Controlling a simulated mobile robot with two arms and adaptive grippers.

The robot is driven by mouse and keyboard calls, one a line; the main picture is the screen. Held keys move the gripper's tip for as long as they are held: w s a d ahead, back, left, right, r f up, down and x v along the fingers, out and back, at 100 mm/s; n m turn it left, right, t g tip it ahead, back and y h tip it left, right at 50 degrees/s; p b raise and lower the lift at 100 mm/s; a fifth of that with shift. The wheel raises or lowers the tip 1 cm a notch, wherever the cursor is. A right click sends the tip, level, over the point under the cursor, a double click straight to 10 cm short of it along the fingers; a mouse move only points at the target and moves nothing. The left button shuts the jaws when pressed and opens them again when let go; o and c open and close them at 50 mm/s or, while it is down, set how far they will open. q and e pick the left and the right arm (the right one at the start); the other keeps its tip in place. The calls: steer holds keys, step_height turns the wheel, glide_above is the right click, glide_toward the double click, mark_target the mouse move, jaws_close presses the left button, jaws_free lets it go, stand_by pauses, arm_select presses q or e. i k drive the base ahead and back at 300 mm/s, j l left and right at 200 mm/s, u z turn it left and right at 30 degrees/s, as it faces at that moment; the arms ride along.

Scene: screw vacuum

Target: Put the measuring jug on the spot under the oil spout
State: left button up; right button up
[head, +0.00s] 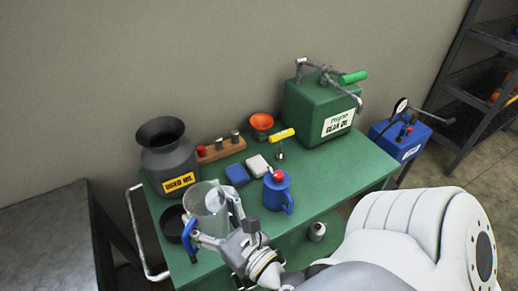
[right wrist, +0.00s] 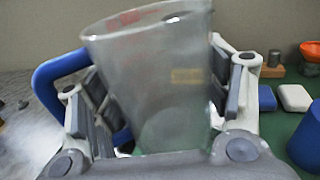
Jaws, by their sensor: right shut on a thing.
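The measuring jug (head: 207,203) is clear with a blue handle (right wrist: 60,80), at the front left of the green cart. My right gripper (head: 222,232) is shut on the jug; in the right wrist view (right wrist: 155,110) its fingers lie on both sides of the clear body. The jug leans slightly in that view, and its base is hidden, so I cannot tell whether it touches the cart top. The green gear oil tank (head: 310,110) stands at the far right of the cart. A bent metal spout (head: 357,99) comes off its right side. I see no marked spot under it.
A dark used oil can (head: 168,158) and black dish (head: 172,223) are left of the jug. A blue oil can (head: 278,190), small boxes (head: 237,173), a yellow-handled tool (head: 281,136) and an orange funnel (head: 262,122) stand between jug and tank. A blue pump (head: 398,140) is beyond the cart.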

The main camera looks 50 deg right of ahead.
mark_target(341, 157)
steer(key=l+z, duration=0.15)
steer(key=l, duration=0.25)
steer(key=i+l+z, duration=0.15)
steer(key=l, duration=0.25)
steer(key=l+z, duration=0.2)
steer(key=l, duration=0.2)
steer(key=i+l+z, duration=0.15)
steer(key=l, duration=0.25)
steer(key=i+l+z, duration=0.15)
steer(key=l, duration=0.25)
steer(key=k, duration=0.05)
